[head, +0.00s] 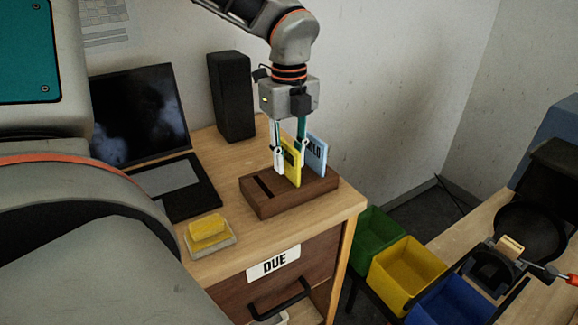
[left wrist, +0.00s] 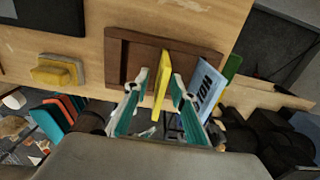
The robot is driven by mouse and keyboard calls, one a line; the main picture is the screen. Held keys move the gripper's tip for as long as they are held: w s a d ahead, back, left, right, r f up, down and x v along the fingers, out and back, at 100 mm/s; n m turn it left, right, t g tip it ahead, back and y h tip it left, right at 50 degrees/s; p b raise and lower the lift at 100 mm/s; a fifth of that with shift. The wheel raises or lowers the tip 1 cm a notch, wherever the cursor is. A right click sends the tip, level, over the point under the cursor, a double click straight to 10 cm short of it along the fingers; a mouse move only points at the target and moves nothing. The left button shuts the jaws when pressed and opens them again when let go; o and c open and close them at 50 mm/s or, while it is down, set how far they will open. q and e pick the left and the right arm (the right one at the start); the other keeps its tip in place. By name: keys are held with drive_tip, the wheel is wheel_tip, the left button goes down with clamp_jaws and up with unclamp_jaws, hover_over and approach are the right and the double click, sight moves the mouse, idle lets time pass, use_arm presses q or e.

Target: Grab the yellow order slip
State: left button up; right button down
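The yellow order slip (head: 292,164) stands upright in a slot of the dark wooden holder (head: 325,186) on the desk. A light blue slip (head: 317,155) with "HOLD" lettering stands in the same holder, to the right of the yellow one. My left gripper (head: 290,158) points down over the holder with its fingers on either side of the yellow slip. In the left wrist view, the yellow slip (left wrist: 161,82) stands between the open fingertips (left wrist: 160,80), with gaps visible on both sides. My right gripper is not in view.
A laptop (head: 150,130), a black speaker (head: 232,97) and a yellow sponge-like block (head: 208,230) on a small tray stand left of the holder. Below is a drawer labelled "DUE" (head: 273,264). Green, yellow (head: 405,265) and blue bins stand right of the desk.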

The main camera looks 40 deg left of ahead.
use_arm(q)
clamp_jaws()
drive_tip(key=shift+r, duration=0.1)
